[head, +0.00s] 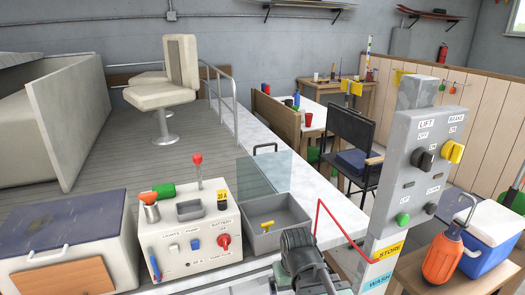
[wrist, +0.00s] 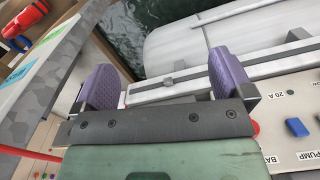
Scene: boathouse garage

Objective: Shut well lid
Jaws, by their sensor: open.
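A grey open-topped well (head: 290,217) is set beside the white control panel, with a small yellow part inside it. A clear, tinted panel, which looks like the well lid (head: 256,178), stands raised at the well's back edge, so the well is open. A dark handle (head: 265,146) shows just above this panel. My gripper (wrist: 166,82) is open in the wrist view, its two purple pads wide apart with nothing held between them. Beyond the pads is a pale rail with a grey fitting. In the head view my dark arm is at the bottom, right of the well; its fingertips cannot be made out.
The control panel (head: 192,235) with knobs and a red-topped lever stands left of the well. A grey post (head: 415,150) with switches rises at right, near a red rod (head: 340,225). An orange jug (head: 442,258) and blue cooler (head: 485,240) stand far right. Water (wrist: 150,35) shows in the wrist view.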

